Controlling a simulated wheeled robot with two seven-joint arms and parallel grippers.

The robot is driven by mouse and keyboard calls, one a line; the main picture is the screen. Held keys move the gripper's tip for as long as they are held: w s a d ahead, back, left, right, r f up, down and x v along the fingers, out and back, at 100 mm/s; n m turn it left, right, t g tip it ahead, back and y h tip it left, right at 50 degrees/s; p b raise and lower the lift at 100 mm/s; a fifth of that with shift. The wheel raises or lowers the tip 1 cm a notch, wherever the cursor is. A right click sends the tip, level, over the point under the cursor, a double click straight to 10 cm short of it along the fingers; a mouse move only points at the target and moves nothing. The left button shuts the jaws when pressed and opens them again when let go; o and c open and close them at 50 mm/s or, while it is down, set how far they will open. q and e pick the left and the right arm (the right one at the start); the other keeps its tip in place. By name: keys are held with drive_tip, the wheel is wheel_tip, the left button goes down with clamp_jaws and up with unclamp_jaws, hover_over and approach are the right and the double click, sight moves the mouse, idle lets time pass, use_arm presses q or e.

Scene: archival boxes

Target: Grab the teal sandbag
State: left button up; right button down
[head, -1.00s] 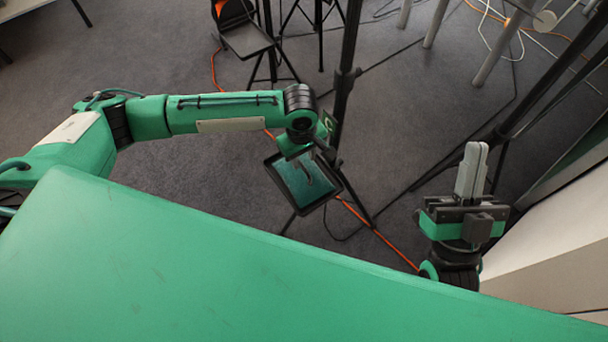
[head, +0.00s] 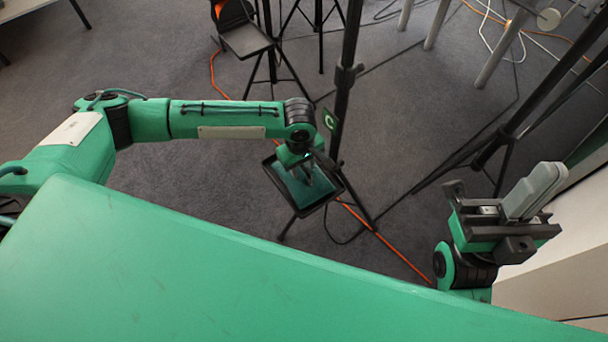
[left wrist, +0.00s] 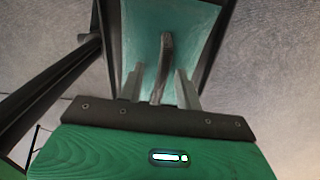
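The teal sandbag (head: 298,194) lies on a small black tray (head: 335,186) on a stand, below my left gripper (head: 309,180). In the left wrist view the sandbag (left wrist: 189,38) fills the tray, and its dark strap handle (left wrist: 166,52) rises between the two fingers of my left gripper (left wrist: 160,82). Those fingers are apart, with visible gaps on both sides of the handle. Part of the bag is hidden behind the gripper. My right gripper (head: 535,190) is at the far right, away from the bag, its grey fingers together with nothing visible between them.
A dark stand pole (head: 346,80) rises close behind the tray. An orange cable (head: 378,232) runs over the carpet. A black-seated stool (head: 247,40) stands further back. More stand legs fill the right side, beside a pale cabinet (head: 560,240).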

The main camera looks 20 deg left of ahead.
use_arm(q)
clamp_jaws()
drive_tip(key=shift+r, duration=0.1)
idle(1.2)
